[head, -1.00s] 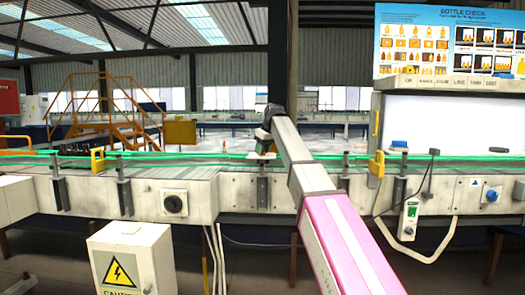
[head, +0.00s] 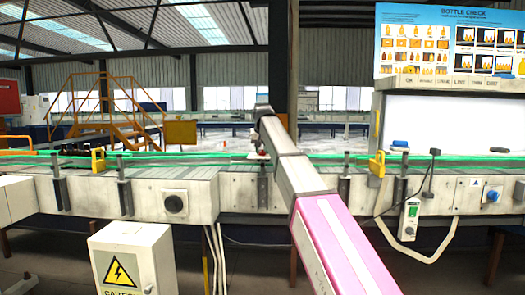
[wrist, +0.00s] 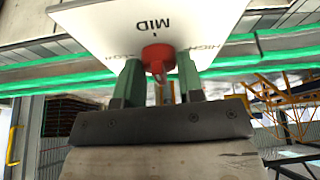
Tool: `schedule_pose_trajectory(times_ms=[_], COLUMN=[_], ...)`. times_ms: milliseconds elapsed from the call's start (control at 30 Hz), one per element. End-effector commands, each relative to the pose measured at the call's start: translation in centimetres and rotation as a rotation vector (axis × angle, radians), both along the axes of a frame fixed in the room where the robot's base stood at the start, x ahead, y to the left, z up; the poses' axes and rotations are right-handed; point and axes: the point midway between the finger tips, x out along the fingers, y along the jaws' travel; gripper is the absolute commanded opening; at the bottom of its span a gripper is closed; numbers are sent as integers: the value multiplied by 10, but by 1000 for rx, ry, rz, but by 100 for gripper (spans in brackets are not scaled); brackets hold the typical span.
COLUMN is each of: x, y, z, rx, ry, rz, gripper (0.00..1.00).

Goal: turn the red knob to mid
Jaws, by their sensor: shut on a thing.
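The red knob (wrist: 157,54) sits on a white panel (wrist: 110,20) in the wrist view. The word MID and a short dark tick are printed on the panel and appear upside down. More lettering flanks the knob on both sides, partly covered and hard to read. My gripper (wrist: 159,70) has its two green fingers on either side of the knob, shut on it. I cannot tell exactly which mark the knob points at. In the head view my arm reaches to the conveyor and hides the knob.
The conveyor (head: 200,172) with green guide rails runs across the head view. A caution box (head: 120,255) stands in front at left. A black rotary switch (head: 174,204) is on the conveyor side. A white cabinet with a bottle check board (head: 450,40) stands at right.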

Motion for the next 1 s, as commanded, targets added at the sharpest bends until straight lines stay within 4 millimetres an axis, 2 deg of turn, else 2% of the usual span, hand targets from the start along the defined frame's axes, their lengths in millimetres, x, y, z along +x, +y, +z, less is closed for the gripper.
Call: schedule_pose_trajectory(times_ms=[300,700,733,800,1000], x=[0,0,0,0,0], y=[0,0,0,0,0], z=[0,0,0,0,0], rx=[-1,-1,-1,-1,-1], ry=[2,2,2,2,2], rz=[-74,-79,-79,-79,-78], gripper=[11,11,38,58,58])
